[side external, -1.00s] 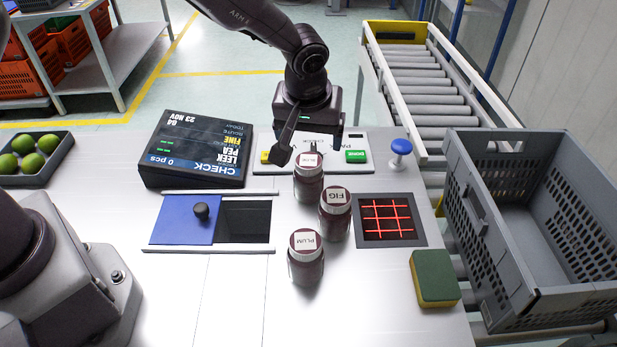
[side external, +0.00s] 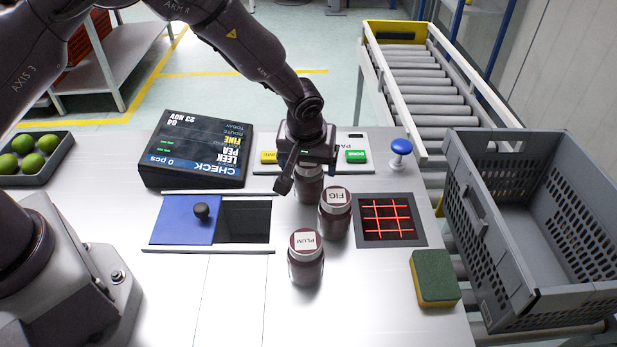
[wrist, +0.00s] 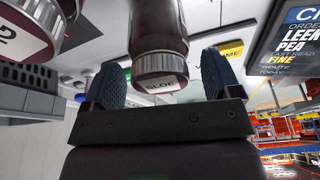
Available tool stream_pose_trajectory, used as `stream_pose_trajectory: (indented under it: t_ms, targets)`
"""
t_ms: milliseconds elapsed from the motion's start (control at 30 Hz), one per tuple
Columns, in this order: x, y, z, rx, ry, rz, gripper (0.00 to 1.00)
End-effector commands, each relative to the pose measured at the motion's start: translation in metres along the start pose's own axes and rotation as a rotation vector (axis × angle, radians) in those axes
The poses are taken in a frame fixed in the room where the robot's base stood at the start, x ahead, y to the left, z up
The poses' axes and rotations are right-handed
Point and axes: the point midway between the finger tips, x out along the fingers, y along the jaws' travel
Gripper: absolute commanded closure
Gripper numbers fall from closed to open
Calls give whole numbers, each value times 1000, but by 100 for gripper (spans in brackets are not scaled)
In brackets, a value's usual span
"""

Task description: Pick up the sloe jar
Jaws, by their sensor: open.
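The fig jar (side external: 335,222) stands close in front and to the right. The plum jar (side external: 306,268) stands nearest the camera.
A frame with a red grid (side external: 388,242) lies right of the fig jar. A blue sliding lid (side external: 183,222) with a black knob is at left. A CHECK display (side external: 195,150) and a button panel (side external: 265,166) stand behind. A sponge (side external: 435,278) and a grey crate (side external: 500,134) are at right.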

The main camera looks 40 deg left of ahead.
Motion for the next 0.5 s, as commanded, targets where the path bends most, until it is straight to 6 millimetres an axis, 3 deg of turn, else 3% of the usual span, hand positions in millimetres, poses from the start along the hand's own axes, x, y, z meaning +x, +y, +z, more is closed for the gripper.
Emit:
stream_pose_trajectory:
  t_ms: [33,300,500]
  targets:
    - [0,0,0,0,0,0,21]
    - [-1,0,-1,-1,1,1,79]
    - [-1,0,-1,-1,1,1,80]
